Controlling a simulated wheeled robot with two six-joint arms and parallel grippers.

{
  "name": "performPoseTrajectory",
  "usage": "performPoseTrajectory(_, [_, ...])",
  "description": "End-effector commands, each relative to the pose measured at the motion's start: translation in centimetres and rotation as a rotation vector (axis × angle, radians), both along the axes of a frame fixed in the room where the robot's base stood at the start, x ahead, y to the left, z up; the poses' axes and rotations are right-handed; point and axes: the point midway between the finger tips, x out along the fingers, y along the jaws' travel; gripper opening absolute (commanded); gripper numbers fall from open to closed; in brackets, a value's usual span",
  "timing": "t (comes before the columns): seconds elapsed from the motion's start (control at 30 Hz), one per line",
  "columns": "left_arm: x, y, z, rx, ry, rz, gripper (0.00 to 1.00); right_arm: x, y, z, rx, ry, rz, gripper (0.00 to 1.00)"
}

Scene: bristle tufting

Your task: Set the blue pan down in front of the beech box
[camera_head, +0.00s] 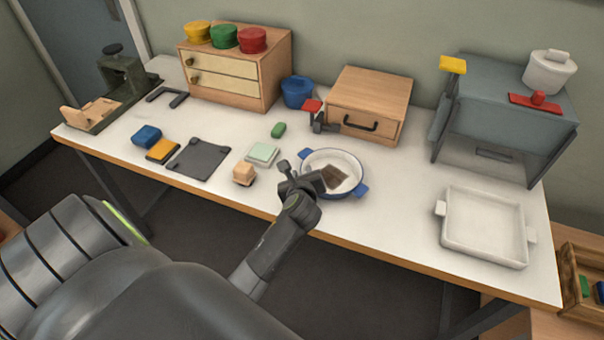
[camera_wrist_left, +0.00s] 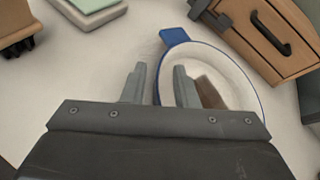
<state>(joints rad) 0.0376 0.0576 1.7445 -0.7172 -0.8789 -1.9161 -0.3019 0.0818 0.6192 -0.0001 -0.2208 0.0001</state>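The blue pan (camera_head: 347,159), white inside with a blue rim and two blue handles, stands on the table in front of the beech box (camera_head: 378,89), a little to its left. Brown pieces (camera_head: 335,178) lie in it. The beech box has a black handle on its front. My left gripper (camera_head: 299,177) is at the pan's near left side, fingers apart. In the left wrist view the pan (camera_wrist_left: 232,67) has its left rim between the open fingers (camera_wrist_left: 159,85); I cannot tell whether they touch it. The gripper hides part of the pan. My right gripper is not in view.
A dark clamp-like piece with a red block (camera_head: 313,106) stands at the box's left front corner, behind the pan. A blue pot (camera_head: 297,92) stands further left. A pale green block (camera_head: 262,153) and a wooden block (camera_head: 243,173) lie left. A white tray (camera_head: 484,228) stands right.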

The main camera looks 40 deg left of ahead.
Motion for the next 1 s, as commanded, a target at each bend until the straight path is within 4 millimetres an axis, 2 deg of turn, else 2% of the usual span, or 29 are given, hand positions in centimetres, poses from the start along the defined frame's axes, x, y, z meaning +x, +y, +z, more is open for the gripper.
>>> performPoseTrajectory(0.3, [0.0, 0.0, 0.2, 0.001, -0.001, -0.001, 0.29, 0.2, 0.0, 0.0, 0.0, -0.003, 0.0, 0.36])
performPoseTrajectory(0.47, [-0.7, -0.5, 0.8, -0.003, 0.002, -0.001, 0.29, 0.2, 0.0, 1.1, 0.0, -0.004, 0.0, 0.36])
performPoseTrajectory(1.0, [-6.9, -4.8, 4.3, -0.003, 0.003, 0.002, 0.29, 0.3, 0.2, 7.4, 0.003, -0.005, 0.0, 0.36])
